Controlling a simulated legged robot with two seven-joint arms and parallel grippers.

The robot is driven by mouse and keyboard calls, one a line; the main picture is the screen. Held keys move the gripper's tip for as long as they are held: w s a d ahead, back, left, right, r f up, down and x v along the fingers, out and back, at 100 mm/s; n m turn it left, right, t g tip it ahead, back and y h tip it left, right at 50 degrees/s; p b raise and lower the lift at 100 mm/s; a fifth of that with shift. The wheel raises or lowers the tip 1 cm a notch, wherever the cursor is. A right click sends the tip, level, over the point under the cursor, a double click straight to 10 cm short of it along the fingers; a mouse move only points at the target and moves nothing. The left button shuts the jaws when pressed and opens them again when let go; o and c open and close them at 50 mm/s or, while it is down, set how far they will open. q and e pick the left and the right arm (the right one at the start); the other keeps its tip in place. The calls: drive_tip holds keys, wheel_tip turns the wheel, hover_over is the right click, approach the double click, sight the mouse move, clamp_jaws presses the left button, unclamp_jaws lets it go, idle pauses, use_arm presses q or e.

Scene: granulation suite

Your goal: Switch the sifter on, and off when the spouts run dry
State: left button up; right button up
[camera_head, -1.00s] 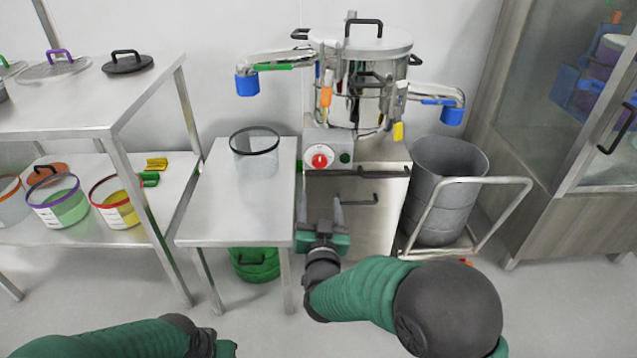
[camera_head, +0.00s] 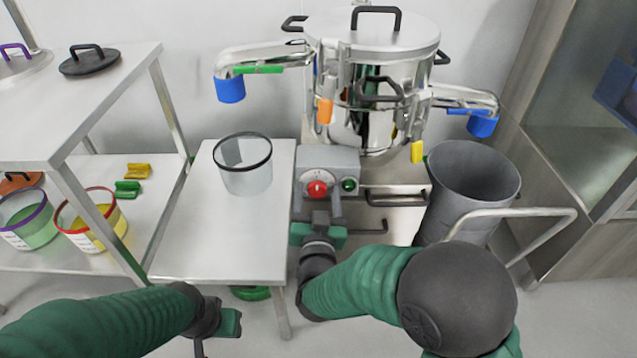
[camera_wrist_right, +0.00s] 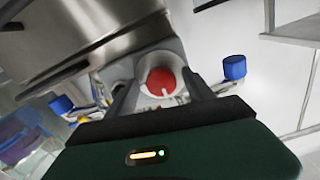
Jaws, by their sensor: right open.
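The steel sifter (camera_head: 368,115) stands at the back centre with a lid and two side spouts. Its left spout (camera_head: 230,89) ends in a blue sleeve above a clear tub (camera_head: 243,175); its right spout (camera_head: 482,125) points toward a grey bin (camera_head: 472,185). The control box has a red knob (camera_head: 317,189) and a green button (camera_head: 349,184). My right gripper (camera_head: 318,205) is open just in front of the red knob; in the right wrist view the knob (camera_wrist_right: 161,82) lies between the fingers, contact unclear. My left gripper (camera_head: 228,322) is low at left, its jaws unclear.
The clear tub stands on a steel side table (camera_head: 215,245). A shelf rack at left holds tubs and green and yellow clips (camera_head: 128,188). The grey bin sits on a trolley with a rail (camera_head: 515,212). A cabinet (camera_head: 590,170) stands at right.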

drive_tip(key=shift+s+a+r, duration=0.1)
drive_tip(key=shift+a, duration=0.05)
drive_tip(key=shift+c, duration=0.7)
clamp_jaws()
